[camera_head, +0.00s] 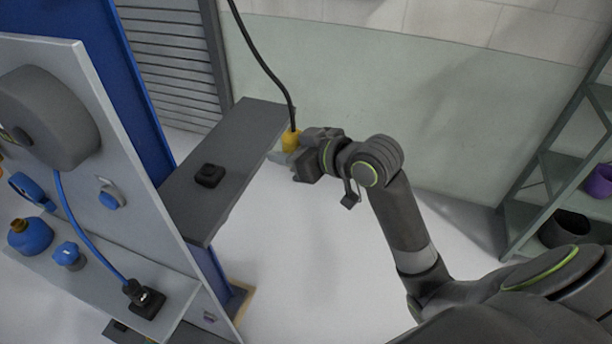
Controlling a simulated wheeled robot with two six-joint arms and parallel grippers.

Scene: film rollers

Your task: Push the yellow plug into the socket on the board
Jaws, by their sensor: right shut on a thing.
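The yellow plug (290,141) hangs on a black cable that comes down from the top of the view. My right gripper (290,155) is shut on the yellow plug, beyond the right edge of the grey shelf board (226,165). A black socket (209,176) sits on this board, to the left of and nearer than the plug. The plug and the socket are clearly apart. The fingertips are partly hidden around the plug. My left gripper is not in view.
A grey panel (135,190) at left carries a cable reel (45,115), a blue bottle (30,236) and a blue cable plugged into a black socket (147,303) on a lower shelf. A shelf rack (550,165) stands at right. Floor between is clear.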

